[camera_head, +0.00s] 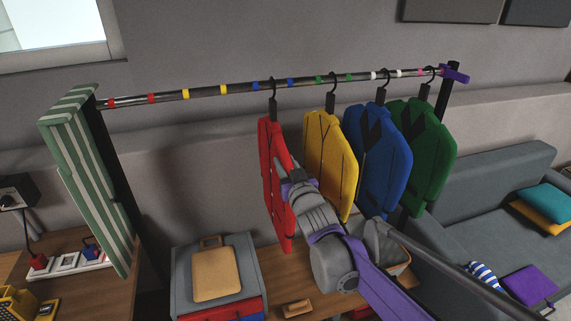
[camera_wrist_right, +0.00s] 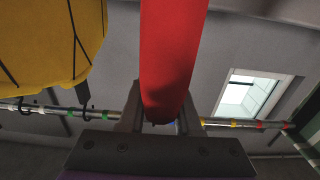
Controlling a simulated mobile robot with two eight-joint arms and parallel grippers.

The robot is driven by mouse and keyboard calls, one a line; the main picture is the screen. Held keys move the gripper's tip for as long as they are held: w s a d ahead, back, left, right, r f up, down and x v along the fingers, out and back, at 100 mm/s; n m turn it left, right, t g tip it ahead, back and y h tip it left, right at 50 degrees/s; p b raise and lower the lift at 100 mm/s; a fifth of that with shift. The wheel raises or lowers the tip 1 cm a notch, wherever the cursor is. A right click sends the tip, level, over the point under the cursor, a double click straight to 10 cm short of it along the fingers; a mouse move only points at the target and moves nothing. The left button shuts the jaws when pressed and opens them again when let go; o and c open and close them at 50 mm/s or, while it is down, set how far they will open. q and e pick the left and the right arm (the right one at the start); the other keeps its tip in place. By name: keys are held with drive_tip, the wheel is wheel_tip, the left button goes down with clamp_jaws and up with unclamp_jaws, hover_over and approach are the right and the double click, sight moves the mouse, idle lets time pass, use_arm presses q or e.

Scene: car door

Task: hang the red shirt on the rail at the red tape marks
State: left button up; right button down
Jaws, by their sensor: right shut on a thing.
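The red shirt (camera_head: 272,180) is upright, its black hanger hook meeting the rail (camera_head: 205,91) between the two blue tape marks (camera_head: 256,85). I cannot tell whether the hook bears on the rail. My right gripper (camera_head: 290,183) is shut on the shirt's side edge; in the right wrist view the red shirt (camera_wrist_right: 172,55) stands between the gripper's fingers (camera_wrist_right: 160,122). The red tape marks (camera_head: 152,98) are near the rail's left end, with no shirt at them. My left gripper is not in view.
Yellow (camera_head: 328,150), blue (camera_head: 384,145) and green (camera_head: 425,150) shirts hang to the right of the red one. A grey box with a wooden board (camera_head: 217,273) stands below. The rail between striped cloth and red shirt is free.

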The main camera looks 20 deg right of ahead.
drive_tip(key=shift+r, duration=0.35)
drive_tip(key=shift+f, duration=0.15)
drive_tip(key=shift+f, duration=0.25)
drive_tip(key=c, duration=0.5)
unclamp_jaws()
